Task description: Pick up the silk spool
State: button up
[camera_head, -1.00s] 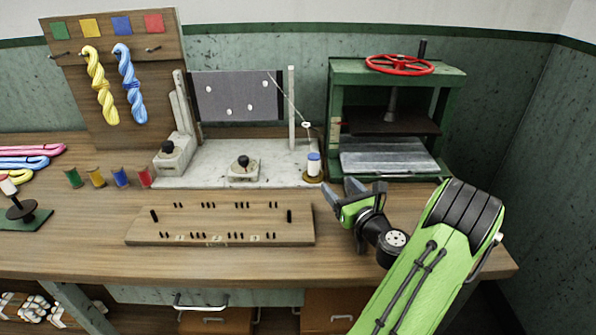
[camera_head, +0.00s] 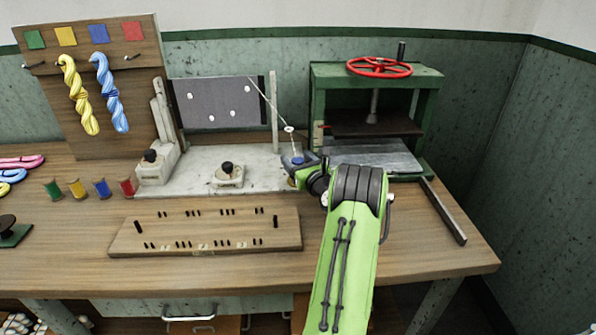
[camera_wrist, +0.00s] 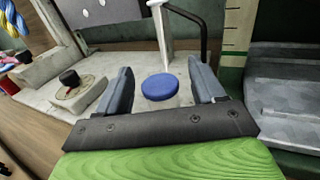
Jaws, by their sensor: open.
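The silk spool (camera_wrist: 160,87) shows its round blue top in the wrist view, between the two fingers of my gripper (camera_wrist: 160,88). In the head view the blue top of the spool (camera_head: 297,161) shows beside my gripper (camera_head: 302,166), at the right end of the pale slab. The gripper is open, with a finger on each side of the spool and visible gaps in the wrist view. The spool's lower part is hidden by the gripper.
A green press with a red handwheel (camera_head: 379,67) stands just right. A thin pale post (camera_head: 274,112) and a thread guide stand behind. A pegged wooden board (camera_head: 205,230) lies in front left. Small coloured spools (camera_head: 101,188) stand further left.

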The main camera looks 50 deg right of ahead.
aim_at(298, 160)
jog(key=c, duration=1.2)
notch_tip(298, 160, up, 10)
jog(key=p, duration=0.4)
